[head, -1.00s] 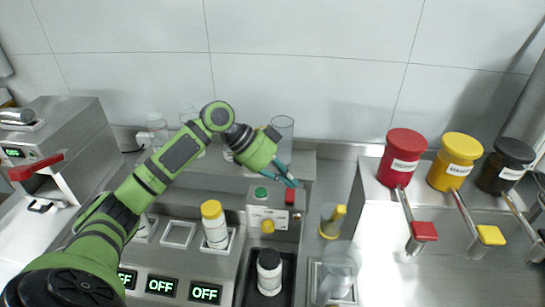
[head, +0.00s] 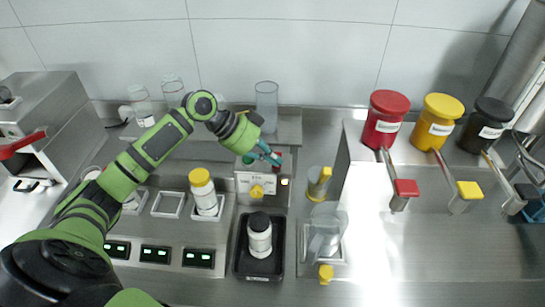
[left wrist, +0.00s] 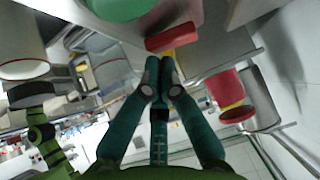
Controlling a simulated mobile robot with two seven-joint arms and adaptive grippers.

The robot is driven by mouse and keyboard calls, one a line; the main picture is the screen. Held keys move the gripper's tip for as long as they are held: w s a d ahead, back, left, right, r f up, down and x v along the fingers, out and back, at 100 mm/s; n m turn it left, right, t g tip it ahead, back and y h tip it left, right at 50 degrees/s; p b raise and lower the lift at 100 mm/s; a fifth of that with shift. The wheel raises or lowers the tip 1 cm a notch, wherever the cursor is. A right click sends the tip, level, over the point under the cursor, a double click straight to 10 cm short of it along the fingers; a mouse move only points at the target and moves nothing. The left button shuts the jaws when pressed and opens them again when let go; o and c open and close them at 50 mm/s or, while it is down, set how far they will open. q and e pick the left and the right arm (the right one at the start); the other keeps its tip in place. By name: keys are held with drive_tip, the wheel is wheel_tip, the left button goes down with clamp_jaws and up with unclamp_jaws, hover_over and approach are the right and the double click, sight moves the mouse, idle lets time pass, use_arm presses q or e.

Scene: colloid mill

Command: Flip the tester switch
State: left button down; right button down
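The tester is a grey box (head: 256,190) with a yellow knob (head: 257,191) on its front and a green button (head: 248,159) on top. Its red switch (head: 278,155) is at the top right, partly hidden by my left gripper (head: 273,160). The left wrist view shows the red switch (left wrist: 172,38) just past the left fingertips (left wrist: 160,65). These are close together with nothing between them. I cannot tell whether they touch the switch. A small bright spot shows on the tester's right front. Teal parts, probably my right gripper (head: 530,210), show at the right edge, partly hidden.
A black tray (head: 240,262) with a white, black-capped bottle (head: 260,237) lies in front of the tester. A yellow-capped bottle (head: 204,192) stands left. A clear cylinder (head: 266,106) stands behind. Red (head: 386,118), yellow (head: 437,121) and black (head: 485,125) containers with levers stand right.

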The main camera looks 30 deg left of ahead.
use_arm(q)
drive_tip(key=shift+w+a+r, duration=0.15)
drive_tip(key=shift+w+r, duration=0.05)
drive_tip(key=shift+w, duration=0.2)
drive_tip(key=shift+w+a+r, duration=0.15)
drive_tip(key=shift+w, duration=0.25)
use_arm(e)
drive_tip(key=shift+w+r, duration=0.15)
drive_tip(key=shift+r, duration=0.05)
